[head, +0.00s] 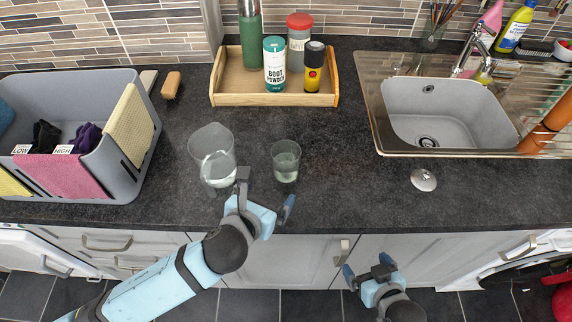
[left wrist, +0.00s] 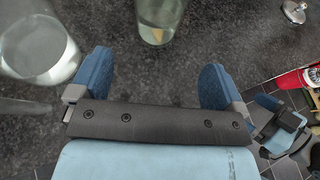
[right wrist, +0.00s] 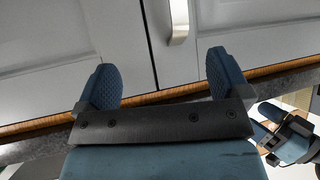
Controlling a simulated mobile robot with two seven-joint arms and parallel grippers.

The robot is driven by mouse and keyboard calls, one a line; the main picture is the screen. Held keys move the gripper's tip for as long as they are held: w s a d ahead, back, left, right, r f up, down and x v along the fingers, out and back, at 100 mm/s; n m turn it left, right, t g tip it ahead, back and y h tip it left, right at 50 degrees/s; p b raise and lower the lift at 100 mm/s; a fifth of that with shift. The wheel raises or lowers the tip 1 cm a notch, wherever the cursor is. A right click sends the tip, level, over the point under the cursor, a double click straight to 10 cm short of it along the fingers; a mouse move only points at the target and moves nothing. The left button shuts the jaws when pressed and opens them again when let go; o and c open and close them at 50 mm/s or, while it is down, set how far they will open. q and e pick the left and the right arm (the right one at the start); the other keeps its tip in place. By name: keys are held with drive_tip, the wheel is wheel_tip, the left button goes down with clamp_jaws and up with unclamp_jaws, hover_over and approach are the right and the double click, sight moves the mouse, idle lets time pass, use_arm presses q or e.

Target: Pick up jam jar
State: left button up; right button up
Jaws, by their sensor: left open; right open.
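A clear glass jar (head: 285,160), which I take to be the jam jar, stands upright on the dark worktop with some liquid in it. It also shows at the top of the left wrist view (left wrist: 158,18), with something yellowish inside. My left gripper (head: 266,193) is open and empty over the worktop's front part, just in front of the jar. The jar lies ahead of the gap between its fingers, apart from them. My right gripper (head: 367,266) is open and empty, low in front of the cupboard doors.
A larger clear jug (head: 212,158) with liquid stands close left of the jar. A grey caddy (head: 128,172) with cloths is at the left. A wooden tray (head: 235,98) with bottles is behind; a sink (head: 395,115) and a small metal plug (head: 424,180) are right.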

sight(281, 174)
use_arm(q)
drive_tip(key=x, duration=1)
drive_tip(key=shift+w+a+f, duration=0.1)
drive_tip(key=shift+w, duration=0.15)
drive_tip(key=c, duration=1.2)
